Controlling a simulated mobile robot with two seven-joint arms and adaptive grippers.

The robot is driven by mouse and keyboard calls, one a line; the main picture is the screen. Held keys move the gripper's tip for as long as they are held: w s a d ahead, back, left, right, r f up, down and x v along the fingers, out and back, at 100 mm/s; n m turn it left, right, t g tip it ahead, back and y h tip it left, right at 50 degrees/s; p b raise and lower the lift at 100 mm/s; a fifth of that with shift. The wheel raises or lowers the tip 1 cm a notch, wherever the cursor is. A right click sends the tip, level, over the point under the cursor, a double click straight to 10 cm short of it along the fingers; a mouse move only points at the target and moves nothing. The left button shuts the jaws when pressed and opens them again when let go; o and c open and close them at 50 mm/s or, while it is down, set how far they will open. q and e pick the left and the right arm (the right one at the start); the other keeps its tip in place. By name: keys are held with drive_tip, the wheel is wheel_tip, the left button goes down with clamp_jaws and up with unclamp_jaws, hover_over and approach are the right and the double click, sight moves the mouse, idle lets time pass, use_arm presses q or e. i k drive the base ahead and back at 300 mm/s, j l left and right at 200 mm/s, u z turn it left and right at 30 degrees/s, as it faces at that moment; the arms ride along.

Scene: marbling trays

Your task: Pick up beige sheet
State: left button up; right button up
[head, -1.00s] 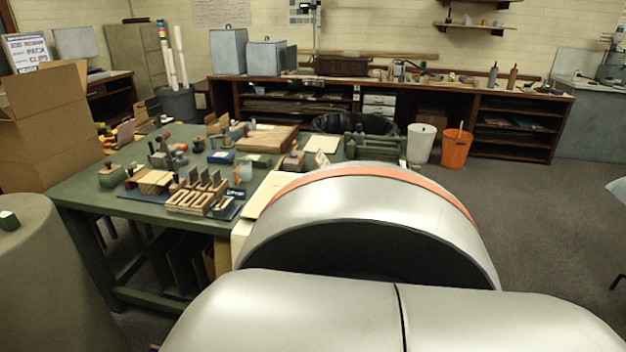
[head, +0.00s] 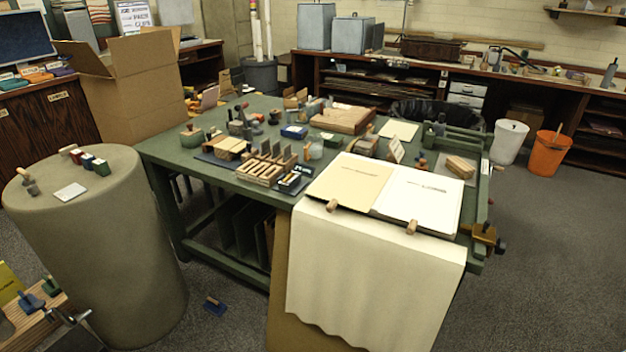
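A beige sheet (head: 348,182) lies flat on the near right part of the green table, beside a whiter sheet (head: 420,200). Both carry a small line of dark print. A long cream sheet (head: 375,275) hangs over the table's front edge below them, with wooden clips (head: 411,227) at its top. A smaller pale sheet (head: 399,131) lies farther back on the table. I cannot tell from the view which one the task names. Neither of my grippers is in view.
The green table (head: 215,262) holds many small tools and blocks. A round drum-like stand (head: 105,240) and a cardboard box (head: 140,105) are at the left. A small blue object (head: 214,305) lies on the floor. Carpet is open at the right.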

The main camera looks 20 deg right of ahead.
sight(355, 184)
drive_tip(key=z, duration=0.75)
